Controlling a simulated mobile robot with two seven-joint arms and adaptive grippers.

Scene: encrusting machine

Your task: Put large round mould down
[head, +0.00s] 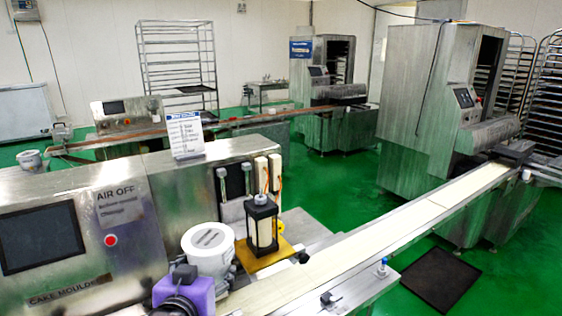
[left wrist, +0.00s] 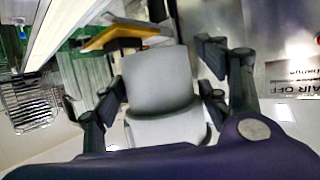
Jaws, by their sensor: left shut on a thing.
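The large round mould (head: 208,256) is a white, upright cylinder with writing on its grey-white top. It is in front of the cake moulder machine, at the near left side of the conveyor. My left gripper (head: 200,279), with a purple body, is shut on it from the near side. In the left wrist view the mould (left wrist: 160,80) sits between the dark fingers of the left gripper (left wrist: 163,98), one on each side. The mould's underside is hidden, so I cannot tell whether it touches a surface. My right gripper is not in view.
A black-framed block on a yellow-brown plate (head: 273,257) stands just right of the mould. The pale conveyor belt (head: 360,246) runs to the back right. The cake moulder (head: 130,230) with screen and red button is at left. A black mat (head: 440,280) lies on the green floor.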

